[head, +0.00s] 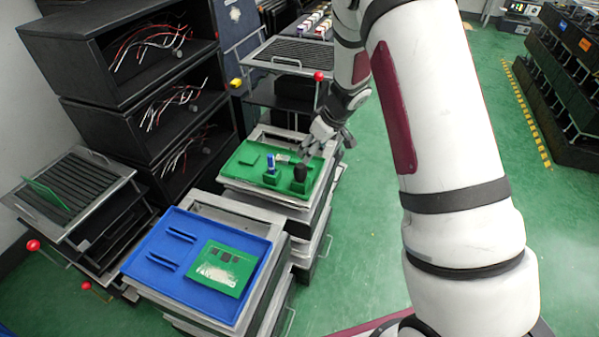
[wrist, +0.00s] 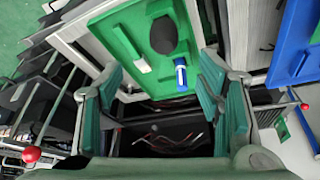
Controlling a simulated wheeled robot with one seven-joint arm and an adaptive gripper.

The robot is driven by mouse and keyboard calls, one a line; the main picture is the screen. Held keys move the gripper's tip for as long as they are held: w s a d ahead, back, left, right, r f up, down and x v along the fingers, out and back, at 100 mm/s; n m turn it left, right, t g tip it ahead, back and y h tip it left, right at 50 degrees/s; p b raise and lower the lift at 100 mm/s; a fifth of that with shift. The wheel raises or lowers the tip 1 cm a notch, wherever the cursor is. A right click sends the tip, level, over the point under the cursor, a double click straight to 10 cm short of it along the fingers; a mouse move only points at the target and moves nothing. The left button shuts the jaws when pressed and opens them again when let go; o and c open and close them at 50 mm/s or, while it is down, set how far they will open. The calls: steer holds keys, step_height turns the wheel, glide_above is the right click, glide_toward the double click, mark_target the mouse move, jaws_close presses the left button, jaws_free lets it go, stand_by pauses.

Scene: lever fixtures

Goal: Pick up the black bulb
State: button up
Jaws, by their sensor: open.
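The black bulb (head: 300,172) stands near the right side of a green tray (head: 240,181) in the head view. In the wrist view the dark, rounded bulb (wrist: 164,35) shows near the top, beyond my fingertips. My gripper (head: 327,134) is above the back right part of the tray, up and to the right of the bulb in the head view. In the wrist view my gripper (wrist: 157,75) has its green-padded fingers spread apart, with no bulb between them.
A blue-and-white piece (head: 270,166) and a small white piece (head: 282,158) stand near the bulb. A blue tray (head: 196,295) with a green board is in front. Black shelves (head: 110,60) with wires stand at left. Green floor (head: 500,150) is open at right.

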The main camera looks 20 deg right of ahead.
mark_target(303, 167)
steer(key=x, duration=0.4)
steer(key=b+x, duration=0.1)
steer(key=x, duration=0.3)
steer(key=shift+s+f, duration=0.2)
steer(key=shift+x, duration=2.8)
steer(key=shift+s+a, duration=0.15)
steer(key=shift+c, duration=0.2)
steer(key=c, duration=1.1)
